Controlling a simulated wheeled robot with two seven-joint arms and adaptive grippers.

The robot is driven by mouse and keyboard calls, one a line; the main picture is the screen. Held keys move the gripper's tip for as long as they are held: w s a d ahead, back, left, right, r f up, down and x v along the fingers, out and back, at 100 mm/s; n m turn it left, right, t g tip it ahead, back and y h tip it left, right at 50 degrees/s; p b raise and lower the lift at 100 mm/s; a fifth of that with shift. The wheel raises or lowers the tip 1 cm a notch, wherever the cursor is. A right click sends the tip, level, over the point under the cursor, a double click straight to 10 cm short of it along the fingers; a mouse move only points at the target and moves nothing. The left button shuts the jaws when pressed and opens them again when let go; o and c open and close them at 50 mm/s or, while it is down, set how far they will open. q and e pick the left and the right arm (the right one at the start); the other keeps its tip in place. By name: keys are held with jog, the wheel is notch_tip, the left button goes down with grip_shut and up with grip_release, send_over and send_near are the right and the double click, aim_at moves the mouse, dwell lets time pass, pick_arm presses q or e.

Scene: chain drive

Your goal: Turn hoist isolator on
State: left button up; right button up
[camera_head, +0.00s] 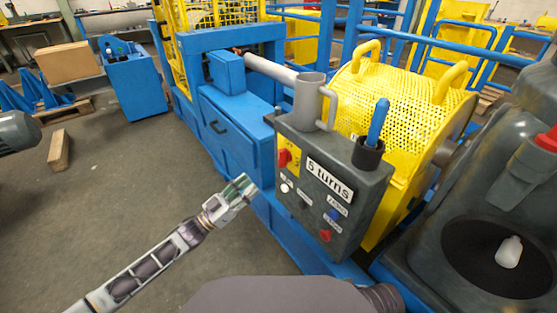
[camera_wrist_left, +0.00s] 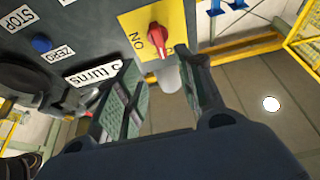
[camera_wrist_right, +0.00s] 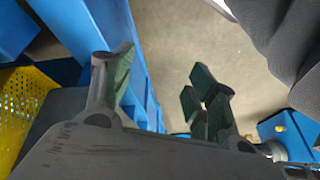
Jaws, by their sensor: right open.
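The hoist isolator is a red rotary knob (camera_head: 285,157) on a yellow plate at the upper left of the grey control box (camera_head: 345,207). In the left wrist view the red knob (camera_wrist_left: 155,41) stands on its yellow plate beside the word ON; the other wording is partly hidden. My left gripper (camera_head: 243,187) is open and empty, to the left of and below the knob in the head view. In the left wrist view its fingers (camera_wrist_left: 165,95) lie below the knob, apart from it. My right gripper (camera_wrist_right: 165,85) is open and empty, with the floor showing between its fingers.
The box also has a "5 turns" label, a white button (camera_head: 286,187), a blue button (camera_head: 333,214) and a red button (camera_head: 325,236). A blue-handled lever (camera_head: 378,122) rises at its right. A yellow perforated guard (camera_head: 395,105) stands behind. Open floor (camera_head: 130,175) lies left.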

aim_at(279, 160)
pick_arm(q)
jog(key=shift+w+d, duration=0.1)
pick_arm(e)
jog(key=shift+f, duration=0.1)
pick_arm(q)
jog(key=b+x, duration=0.3)
jog(key=x, duration=0.9)
jog(key=shift+w+d+r, duration=0.25)
jog(key=shift+w+d, duration=0.05)
jog(key=shift+d, duration=0.15)
jog(key=shift+w+d+r, duration=0.1)
pick_arm(e)
notch_tip(279, 160, down, 7)
jog(key=a+t+y, duration=0.1)
jog(key=shift+a+m, duration=0.3)
jog(key=shift+a, duration=0.1)
pick_arm(q)
jog(key=shift+c, duration=0.3)
pick_arm(e)
jog(key=shift+w+r, duration=0.15)
jog(key=shift+r, duration=0.05)
pick_arm(q)
jog(key=c, duration=0.7)
grip_shut()
pick_arm(e)
jog(key=shift+w+r, duration=0.3)
jog(key=shift+w, duration=0.15)
